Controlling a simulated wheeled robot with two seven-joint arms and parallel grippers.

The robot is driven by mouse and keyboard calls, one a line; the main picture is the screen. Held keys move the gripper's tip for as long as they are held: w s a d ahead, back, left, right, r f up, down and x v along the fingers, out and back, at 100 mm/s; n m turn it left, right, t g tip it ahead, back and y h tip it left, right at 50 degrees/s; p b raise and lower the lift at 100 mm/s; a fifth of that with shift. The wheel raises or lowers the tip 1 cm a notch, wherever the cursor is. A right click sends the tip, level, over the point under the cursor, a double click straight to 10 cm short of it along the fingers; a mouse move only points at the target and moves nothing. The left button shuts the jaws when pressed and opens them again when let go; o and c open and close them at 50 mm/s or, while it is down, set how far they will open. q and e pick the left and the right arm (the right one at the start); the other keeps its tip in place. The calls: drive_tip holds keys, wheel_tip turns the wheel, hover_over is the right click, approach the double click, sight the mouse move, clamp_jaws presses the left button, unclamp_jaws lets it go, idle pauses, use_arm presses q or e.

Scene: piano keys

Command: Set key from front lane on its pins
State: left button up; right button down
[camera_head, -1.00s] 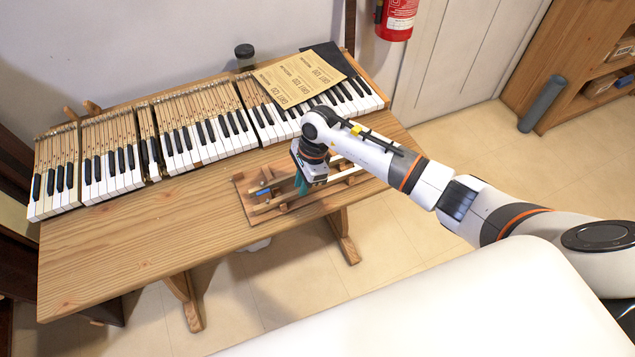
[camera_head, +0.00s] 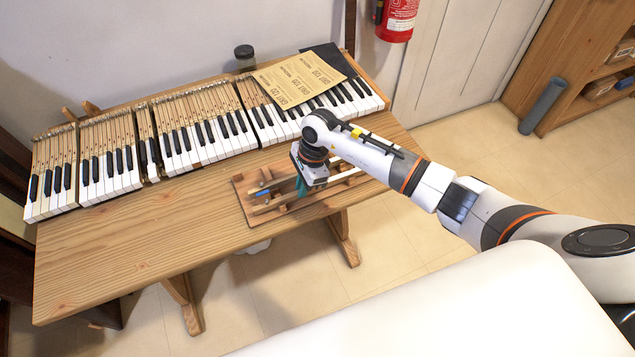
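A small wooden rack (camera_head: 246,184) lies near the front edge of the bench. Pale key sticks (camera_head: 346,172) lie across it, partly hidden by my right arm. My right gripper (camera_head: 303,187) points down over the rack, with teal fingers low among the sticks. Whether it is open or shut on a key does not show at this size. The keyboard (camera_head: 205,139) stands behind in several sections of white and black keys, with bare wooden key backs and pins at the rear. A gap shows near its left middle. My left gripper is not in view.
The wooden bench (camera_head: 130,240) is clear at its front left. Sandpaper sheets (camera_head: 298,78) and a dark sheet (camera_head: 330,55) lie over the right keys. A dark jar (camera_head: 244,56) stands behind. A fire extinguisher (camera_head: 397,18) hangs on the wall.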

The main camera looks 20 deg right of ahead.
drive_tip(key=shift+a+p+v, duration=0.2)
drive_tip(key=shift+p+v, duration=0.25)
drive_tip(key=shift+v, duration=0.4)
drive_tip(key=shift+a+p+v, duration=0.2)
drive_tip(key=shift+p+v, duration=0.25)
drive_tip(key=shift+v, duration=0.4)
drive_tip(key=shift+r, duration=0.25)
drive_tip(key=shift+a+p+v, duration=0.2)
drive_tip(key=shift+p+v, duration=0.25)
drive_tip(key=shift+v, duration=0.3)
drive_tip(key=shift+a+p+v, duration=0.15)
drive_tip(key=shift+p+v, duration=0.3)
drive_tip(key=shift+v, duration=0.3)
drive_tip(key=shift+a+p+v, duration=0.2)
drive_tip(key=shift+p+v, duration=0.25)
drive_tip(key=shift+v, duration=0.35)
